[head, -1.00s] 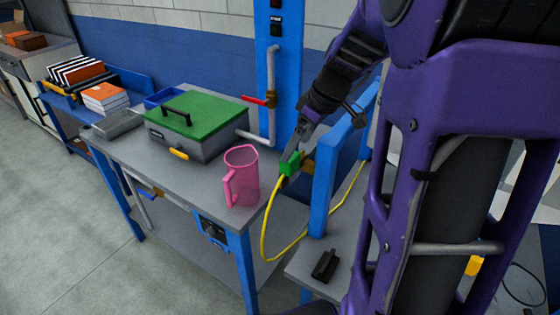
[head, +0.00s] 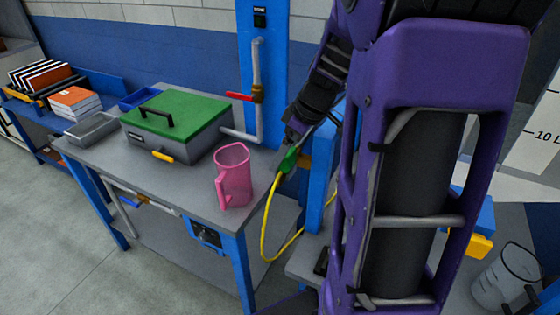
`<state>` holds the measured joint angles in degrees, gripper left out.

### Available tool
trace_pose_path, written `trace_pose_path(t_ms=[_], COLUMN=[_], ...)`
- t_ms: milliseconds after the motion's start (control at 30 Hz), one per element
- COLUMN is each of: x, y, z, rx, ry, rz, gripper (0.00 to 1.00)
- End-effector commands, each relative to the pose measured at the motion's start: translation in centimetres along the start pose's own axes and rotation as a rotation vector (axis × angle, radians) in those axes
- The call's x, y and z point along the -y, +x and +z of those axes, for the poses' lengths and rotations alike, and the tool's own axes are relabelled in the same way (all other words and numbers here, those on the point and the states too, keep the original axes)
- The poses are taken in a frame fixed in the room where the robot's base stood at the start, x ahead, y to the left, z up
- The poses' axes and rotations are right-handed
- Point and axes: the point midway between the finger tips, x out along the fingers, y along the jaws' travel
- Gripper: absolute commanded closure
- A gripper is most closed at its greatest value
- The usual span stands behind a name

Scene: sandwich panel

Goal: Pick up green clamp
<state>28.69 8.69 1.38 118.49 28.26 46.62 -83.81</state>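The green clamp (head: 289,160) shows in the head view as a small green piece at the top of a yellow cable (head: 267,215), beside a blue post. It is right of the pink jug, near the bench's right end. My gripper (head: 287,148) points down at the clamp, and its fingers meet or overlap it in the picture. The gripper's dark end covers part of the clamp. I cannot tell whether the fingers are closed on it.
The grey bench (head: 190,192) holds a pink jug (head: 234,174) and a green-lidded grey box (head: 178,125). A blue post (head: 320,190) stands close to the clamp. A clear jug (head: 506,277) and a yellow block (head: 478,246) are at lower right. Floor at left is free.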

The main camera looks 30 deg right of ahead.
Motion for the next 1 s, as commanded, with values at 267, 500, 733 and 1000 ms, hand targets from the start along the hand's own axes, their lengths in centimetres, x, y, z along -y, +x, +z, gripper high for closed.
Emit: trace_pose_path(t_ms=[267, 500, 733, 1000], x=[0.0, 0.0, 0.0, -0.02], y=[-0.03, -0.03, -0.03, -0.29], z=[0.0, -0.01, -0.02, -0.16], rx=[0.0, 0.0, 0.0, -0.001], ry=[0.0, 0.0, 0.0, -0.001], rz=[0.0, 0.0, 0.0, 0.001], gripper=[0.13, 0.56, 0.97, 1.0])
